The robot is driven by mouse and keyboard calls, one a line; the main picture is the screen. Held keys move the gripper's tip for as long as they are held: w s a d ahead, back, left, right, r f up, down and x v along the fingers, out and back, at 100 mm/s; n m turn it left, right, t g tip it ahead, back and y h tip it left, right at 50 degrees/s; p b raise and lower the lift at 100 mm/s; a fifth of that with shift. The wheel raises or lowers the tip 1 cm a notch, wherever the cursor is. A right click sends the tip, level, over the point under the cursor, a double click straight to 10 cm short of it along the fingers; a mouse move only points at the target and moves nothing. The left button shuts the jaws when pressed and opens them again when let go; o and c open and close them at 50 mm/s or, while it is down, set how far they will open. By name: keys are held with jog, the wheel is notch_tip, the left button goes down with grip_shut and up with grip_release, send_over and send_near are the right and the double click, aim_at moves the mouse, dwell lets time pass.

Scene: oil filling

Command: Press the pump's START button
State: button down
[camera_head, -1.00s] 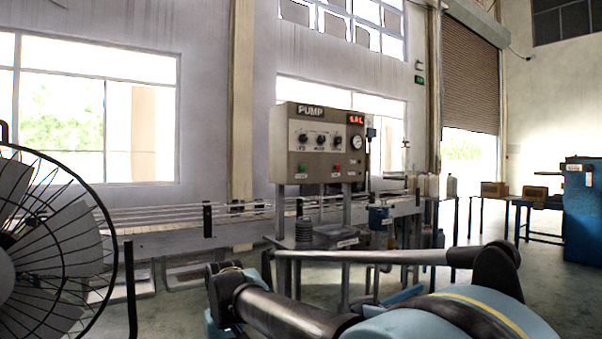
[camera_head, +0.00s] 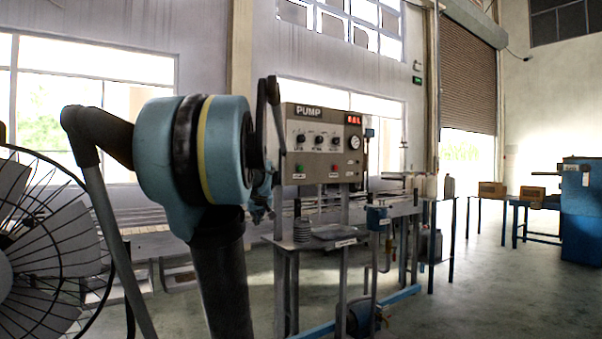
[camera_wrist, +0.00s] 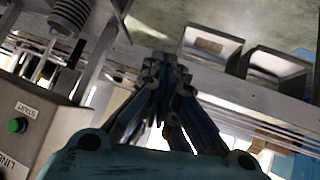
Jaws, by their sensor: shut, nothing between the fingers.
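The pump panel (camera_head: 325,125) is a beige box marked PUMP, with several black knobs, a red display and a gauge. A green button (camera_head: 300,168) sits at its lower left and a red button (camera_head: 335,168) to the right of it. In the wrist view the green button (camera_wrist: 17,125) shows at the left edge, its START label upside down. My gripper (camera_wrist: 165,62) is shut and empty there, well to the right of the button and apart from it. In the head view my gripper (camera_head: 262,212) is partly hidden by my arm, left of and below the panel.
A conveyor (camera_head: 150,244) runs behind my arm. A caged fan (camera_head: 45,240) fills the lower left. The floor at right (camera_head: 480,290) is clear.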

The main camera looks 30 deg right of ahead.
aim_at(301, 168)
jog(key=w+d+r+h, duration=0.1)
jog(key=d+r, duration=0.4)
jog(key=d, duration=0.5)
jog(key=w+d+r+m+t+h, duration=0.1)
jog(key=w+d+r+h, duration=0.1)
jog(key=d+r, duration=0.4)
jog(key=w+d+r+h, duration=0.2)
jog(key=d+r, duration=0.3)
jog(key=d, duration=0.8)
jog(key=shift+d+r+m+t+h, duration=0.2)
jog(key=shift+d+m+t+h, duration=0.15)
jog(key=shift+h, duration=0.35)
jog(key=shift+w, duration=0.15)
jog(key=w, duration=0.8)
jog(key=shift+w+a, duration=0.25)
jog(key=shift+a, duration=0.05)
jog(key=shift+w, duration=0.85)
jog(key=shift+s, duration=1)
